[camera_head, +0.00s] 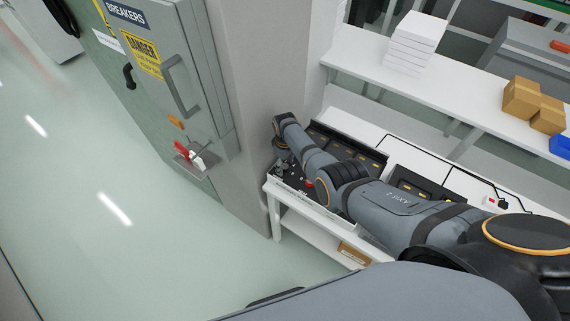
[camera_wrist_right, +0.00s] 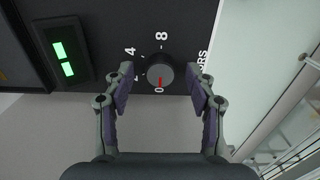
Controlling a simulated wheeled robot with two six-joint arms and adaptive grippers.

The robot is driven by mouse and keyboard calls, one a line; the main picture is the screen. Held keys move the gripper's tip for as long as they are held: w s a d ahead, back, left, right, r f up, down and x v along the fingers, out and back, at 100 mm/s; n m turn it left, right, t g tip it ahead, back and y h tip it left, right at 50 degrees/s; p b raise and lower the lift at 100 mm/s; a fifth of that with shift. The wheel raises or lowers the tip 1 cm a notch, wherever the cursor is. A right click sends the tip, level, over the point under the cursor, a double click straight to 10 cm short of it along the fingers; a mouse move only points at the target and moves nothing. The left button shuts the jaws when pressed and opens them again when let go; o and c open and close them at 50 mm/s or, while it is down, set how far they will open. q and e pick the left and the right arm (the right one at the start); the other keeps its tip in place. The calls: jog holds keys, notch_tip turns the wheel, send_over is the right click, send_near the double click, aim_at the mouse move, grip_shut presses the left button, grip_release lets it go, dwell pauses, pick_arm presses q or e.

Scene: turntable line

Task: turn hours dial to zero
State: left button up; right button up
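The hours dial (camera_wrist_right: 160,68) is a round dark knob on a black panel, near the middle of the right wrist view. Its red pointer mark faces the printed 0 below it in the picture. The printed 4 and 8 show above it, and part of the HOURS lettering shows at right, partly hidden by a finger. My right gripper (camera_wrist_right: 160,84) is open, with one finger on each side of the dial and visible gaps between. In the head view my right gripper (camera_head: 284,172) is at the panel's left end, small and partly hidden by my arm. My left gripper is not in view.
A green-lit display (camera_wrist_right: 63,58) sits left of the dial. In the head view, a grey breaker cabinet (camera_head: 200,70) with a handle and a pillar (camera_head: 245,95) stand close left of my right arm. A white shelf (camera_head: 460,95) with boxes runs behind.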

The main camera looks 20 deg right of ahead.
aim_at(285, 166)
notch_tip(285, 166, up, 12)
dwell(0.6)
dwell(0.4)
